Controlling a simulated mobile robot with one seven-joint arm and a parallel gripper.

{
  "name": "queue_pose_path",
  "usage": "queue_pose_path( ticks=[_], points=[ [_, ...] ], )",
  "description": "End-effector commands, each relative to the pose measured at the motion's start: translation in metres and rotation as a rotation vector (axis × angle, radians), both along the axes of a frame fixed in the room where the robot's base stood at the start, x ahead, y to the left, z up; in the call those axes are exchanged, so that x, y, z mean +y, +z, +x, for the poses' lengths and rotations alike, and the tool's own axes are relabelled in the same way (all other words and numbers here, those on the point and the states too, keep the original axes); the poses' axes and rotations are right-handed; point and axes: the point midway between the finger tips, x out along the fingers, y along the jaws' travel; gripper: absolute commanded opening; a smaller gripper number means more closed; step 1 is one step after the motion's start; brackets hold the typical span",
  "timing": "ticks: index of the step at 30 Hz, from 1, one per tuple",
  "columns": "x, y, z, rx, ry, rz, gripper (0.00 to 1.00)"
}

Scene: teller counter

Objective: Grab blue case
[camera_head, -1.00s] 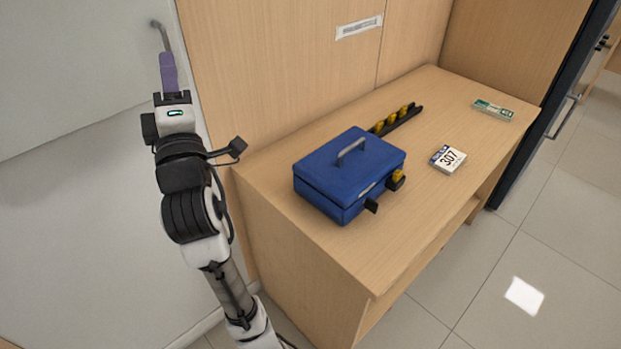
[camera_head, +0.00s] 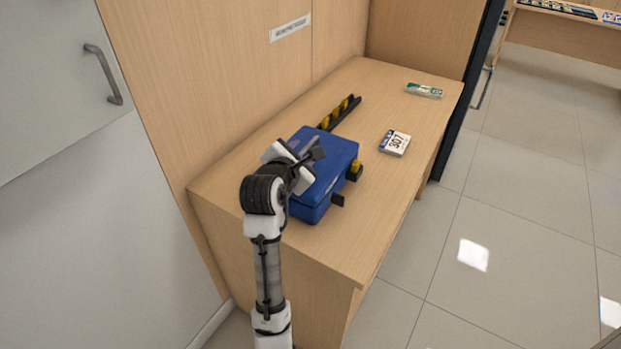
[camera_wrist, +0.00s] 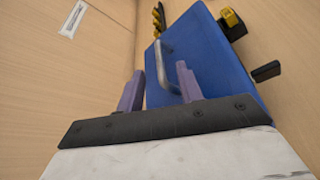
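The blue case (camera_head: 334,165) lies on the wooden counter, with a grey metal handle on its lid. In the head view my arm covers its left part and most of the handle. In the wrist view the case (camera_wrist: 215,60) and its handle (camera_wrist: 163,66) show just beyond my fingers. My gripper (camera_wrist: 160,88) has its two purple fingers spread apart, with nothing gripped between them. The handle stands a little ahead of the gap between the fingers. In the head view the fingertips are hidden behind my wrist.
The wooden counter (camera_head: 350,240) has free room at its front. A card marked 307 (camera_head: 395,143) and a green-white pack (camera_head: 424,90) lie right. A wooden panel (camera_head: 200,80) rises behind.

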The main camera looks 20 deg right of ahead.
Motion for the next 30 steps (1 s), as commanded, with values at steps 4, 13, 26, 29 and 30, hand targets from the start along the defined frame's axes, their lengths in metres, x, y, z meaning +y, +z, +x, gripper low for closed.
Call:
queue_pose_path(
  ticks=[4,13,26,29,30],
  points=[
    [-0.010,-0.005,0.014,-0.001,0.000,0.001,0.36],
    [-0.027,-0.015,0.037,0.001,0.001,0.003,0.36],
    [-0.042,-0.025,0.055,-0.004,0.002,0.001,0.36],
    [-0.041,-0.025,0.055,-0.003,0.002,0.001,0.27],
    [-0.041,-0.025,0.055,-0.003,0.002,0.001,0.22]
  ],
)
